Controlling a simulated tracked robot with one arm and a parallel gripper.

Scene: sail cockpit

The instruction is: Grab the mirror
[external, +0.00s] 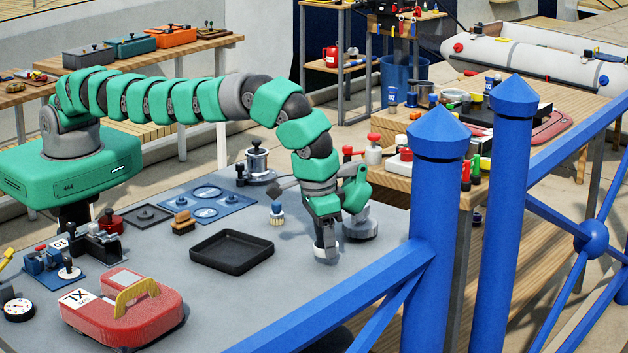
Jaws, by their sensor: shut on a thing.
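My gripper (327,246) points down low over the grey tabletop (300,292), right of the black tray. It is shut on a small whitish thing (326,253) that shows at its fingertips. The fingers hide most of this thing. It may be the mirror, but I see no reflecting face and cannot tell for sure. It is at or just above the tabletop; I cannot tell whether it touches. No other thing in view is clearly a mirror.
A black tray (232,251) lies left of my gripper. A grey metal cylinder (362,229) stands close behind to the right. Blue railing posts (437,205) rise at front right. The tabletop in front is clear.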

